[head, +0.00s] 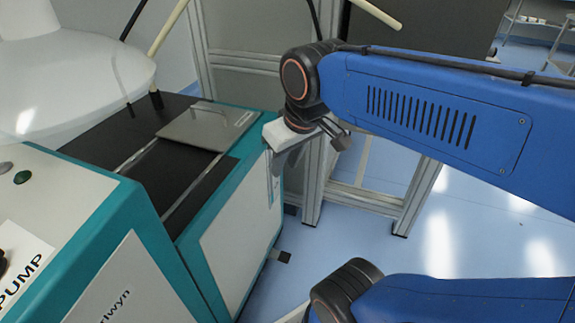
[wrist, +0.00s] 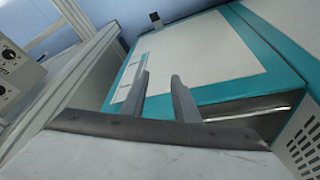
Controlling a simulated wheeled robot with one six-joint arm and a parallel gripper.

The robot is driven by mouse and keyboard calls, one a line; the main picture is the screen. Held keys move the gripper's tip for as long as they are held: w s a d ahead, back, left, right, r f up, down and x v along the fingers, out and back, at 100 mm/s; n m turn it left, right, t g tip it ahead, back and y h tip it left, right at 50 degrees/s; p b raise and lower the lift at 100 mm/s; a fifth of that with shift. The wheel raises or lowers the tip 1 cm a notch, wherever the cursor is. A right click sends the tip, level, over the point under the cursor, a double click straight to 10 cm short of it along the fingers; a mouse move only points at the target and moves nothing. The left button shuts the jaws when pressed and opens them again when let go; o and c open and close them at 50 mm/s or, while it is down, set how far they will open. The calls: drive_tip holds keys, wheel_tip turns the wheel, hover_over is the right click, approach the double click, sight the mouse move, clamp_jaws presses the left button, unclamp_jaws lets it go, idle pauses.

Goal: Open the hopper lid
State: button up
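A flat grey plate (head: 208,125), which looks like the hopper lid, lies flat on the black top of the teal and white machine in the head view. A small label sits near its right edge. My gripper (head: 278,160) is beside the machine's right edge, to the right of the plate, with a gap between them. In the wrist view my gripper (wrist: 160,80) has its two grey fingers apart with nothing between them. They point towards a white panel (wrist: 200,50) with a teal border. The plate cannot be made out for sure in the wrist view.
A large white cone-shaped vessel (head: 60,80) stands at the left. A teal and white cabinet marked PUMP (head: 120,265) is in front. A metal frame (head: 345,190) stands close behind my gripper. The blue floor (head: 470,240) is open at right.

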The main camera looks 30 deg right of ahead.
drive_tip(key=shift+s+f, duration=0.3)
drive_tip(key=shift+f, duration=0.1)
